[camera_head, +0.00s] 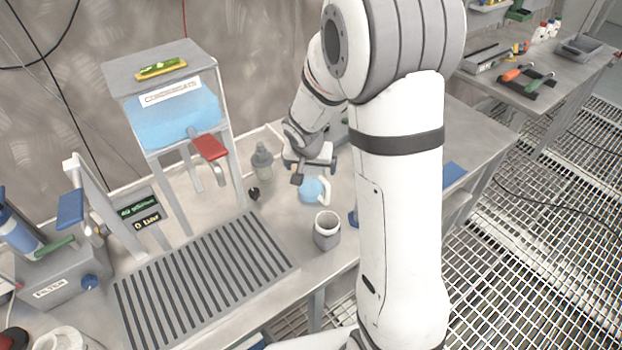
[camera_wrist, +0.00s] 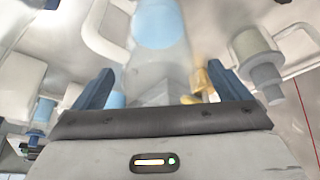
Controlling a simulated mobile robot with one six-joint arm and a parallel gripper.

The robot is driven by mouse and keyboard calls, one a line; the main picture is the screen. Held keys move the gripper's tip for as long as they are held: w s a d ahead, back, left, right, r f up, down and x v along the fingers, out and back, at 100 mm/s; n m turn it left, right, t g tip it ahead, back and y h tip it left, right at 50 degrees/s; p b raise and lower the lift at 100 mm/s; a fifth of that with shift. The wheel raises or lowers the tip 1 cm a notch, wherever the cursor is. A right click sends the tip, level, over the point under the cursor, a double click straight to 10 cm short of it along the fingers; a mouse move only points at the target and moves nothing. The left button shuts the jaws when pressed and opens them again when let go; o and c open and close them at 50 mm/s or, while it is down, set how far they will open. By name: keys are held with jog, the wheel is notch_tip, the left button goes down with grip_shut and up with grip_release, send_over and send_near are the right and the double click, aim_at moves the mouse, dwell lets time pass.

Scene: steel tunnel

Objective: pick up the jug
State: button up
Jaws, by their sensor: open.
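The jug (camera_head: 311,191) is a small clear or whitish vessel with blue in it and a white handle on its right side. It stands upright on the bench. My gripper (camera_head: 313,172) is just above and behind it, pointing down toward the bench. In the wrist view, my gripper (camera_wrist: 162,82) is open, with a blue finger on each side. The jug's clear body (camera_wrist: 160,55) shows between and beyond the fingers, its handle to the upper left. I cannot tell whether either finger touches it. My arm hides part of the bench to the right.
A grey mug (camera_head: 327,236) stands in front of the jug. A grey bottle (camera_head: 262,163) stands to its left. A slatted drain grate (camera_head: 200,275) and a blue-filled tank (camera_head: 178,118) with a red lever (camera_head: 209,147) are farther left. A second bench (camera_head: 565,75) holds tools.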

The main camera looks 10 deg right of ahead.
jog(key=x, duration=0.3)
jog(key=shift+f, duration=0.25)
jog(key=c, duration=1.1)
jog(key=shift+r, duration=0.15)
jog(key=shift+c, duration=0.2)
